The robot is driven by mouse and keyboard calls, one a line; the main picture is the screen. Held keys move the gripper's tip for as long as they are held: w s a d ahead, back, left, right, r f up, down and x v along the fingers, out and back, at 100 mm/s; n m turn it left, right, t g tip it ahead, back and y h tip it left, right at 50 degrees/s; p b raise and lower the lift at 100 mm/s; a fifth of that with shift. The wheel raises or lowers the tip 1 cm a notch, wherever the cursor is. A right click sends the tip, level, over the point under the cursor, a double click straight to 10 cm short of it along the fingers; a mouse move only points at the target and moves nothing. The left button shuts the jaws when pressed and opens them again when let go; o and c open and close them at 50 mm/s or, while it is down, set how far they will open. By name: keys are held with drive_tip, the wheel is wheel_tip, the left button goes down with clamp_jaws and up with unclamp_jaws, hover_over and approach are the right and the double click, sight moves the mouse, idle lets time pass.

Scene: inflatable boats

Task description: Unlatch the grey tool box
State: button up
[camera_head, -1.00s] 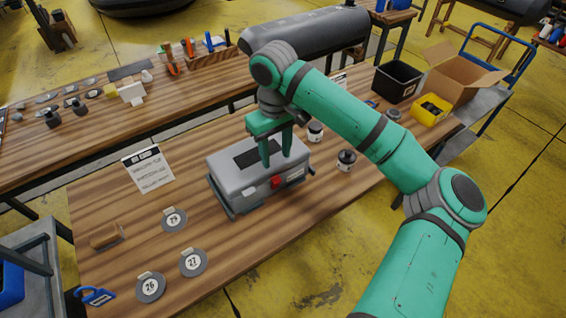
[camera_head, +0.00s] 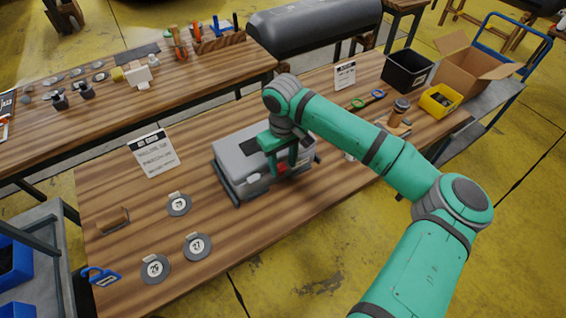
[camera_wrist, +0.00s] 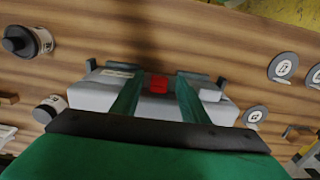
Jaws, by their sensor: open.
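The grey tool box (camera_head: 236,160) sits closed on the wooden workbench, with a dark panel on its lid. It also shows in the wrist view (camera_wrist: 96,96), partly covered by my gripper. A red latch (camera_wrist: 158,85) is on its front side. My gripper (camera_head: 283,168) is at the front of the box, fingers pointing down, open. In the wrist view its two green fingers (camera_wrist: 158,79) stand either side of the red latch, with gaps between. I cannot tell whether they touch the box.
Round numbered discs (camera_head: 197,246) and a brown-handled brush (camera_head: 112,220) lie left of the box. A sign (camera_head: 154,153) stands behind them. A black bin (camera_head: 405,71) and a yellow bin (camera_head: 440,99) are at the right end. Jars (camera_wrist: 28,41) stand near the box.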

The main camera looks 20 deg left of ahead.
clamp_jaws()
drive_tip(key=shift+s, duration=0.1)
drive_tip(key=shift+s+d+f+t+y, duration=0.5)
drive_tip(key=shift+d+f+t+y, duration=0.25)
drive_tip(key=shift+t+y, duration=0.45)
drive_tip(key=shift+s+d+f+t+y, duration=0.55)
drive_tip(key=shift+d+f+t+y, duration=0.25)
drive_tip(key=shift+y, duration=0.6)
drive_tip(key=shift+s+d+f+t+y, duration=0.6)
drive_tip(key=shift+t+y, duration=0.5)
drive_tip(key=shift+y, duration=0.2)
drive_tip(key=shift+s+d+f+t+y, duration=0.1)
drive_tip(key=shift+d+f+t+y, duration=0.1)
drive_tip(key=shift+f+t+y, duration=0.4)
drive_tip(key=shift+f+y, duration=0.15)
drive_tip(key=shift+y, duration=0.15)
